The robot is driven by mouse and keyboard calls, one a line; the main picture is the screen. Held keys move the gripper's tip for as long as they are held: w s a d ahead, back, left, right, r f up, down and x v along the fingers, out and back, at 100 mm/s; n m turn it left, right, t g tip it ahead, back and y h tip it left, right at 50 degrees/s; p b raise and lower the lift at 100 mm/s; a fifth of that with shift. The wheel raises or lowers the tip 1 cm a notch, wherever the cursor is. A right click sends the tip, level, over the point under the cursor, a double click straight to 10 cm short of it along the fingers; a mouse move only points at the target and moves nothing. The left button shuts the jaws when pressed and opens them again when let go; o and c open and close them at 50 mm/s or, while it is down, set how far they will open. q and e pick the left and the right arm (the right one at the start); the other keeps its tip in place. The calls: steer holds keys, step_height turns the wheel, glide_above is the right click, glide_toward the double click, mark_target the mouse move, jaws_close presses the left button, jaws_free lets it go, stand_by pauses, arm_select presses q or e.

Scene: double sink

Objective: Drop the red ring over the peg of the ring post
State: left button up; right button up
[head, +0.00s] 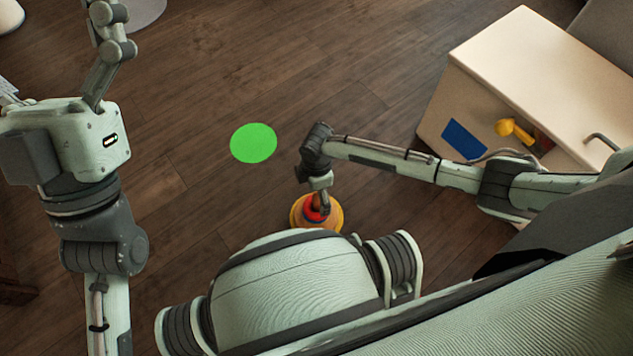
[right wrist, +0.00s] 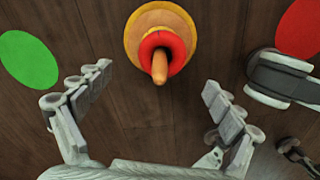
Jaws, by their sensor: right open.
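The ring post (head: 336,218) stands on the floor in the head view, partly hidden by my right gripper. Its round yellow-orange base shows at the top of the right wrist view (right wrist: 135,37). The red ring (right wrist: 177,47) is around the peg (right wrist: 159,68), whose tip sticks out through it. In the head view, a bit of the red ring (head: 313,212) shows beside my gripper. My right gripper (head: 321,205) is over the post; its fingers (right wrist: 157,92) are spread, empty and apart from the ring. My left gripper (head: 105,50) is at upper left, away from the post.
A green disc (head: 253,143) lies flat on the wooden floor. A red disc (right wrist: 300,30) shows in the right wrist view. A cream box-like cabinet (head: 530,75) with a blue patch and yellow knob stands at right. The floor around the green disc is clear.

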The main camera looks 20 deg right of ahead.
step_height(320, 180, up, 11)
steer(key=shift+r, duration=0.2)
stand_by(1.0)
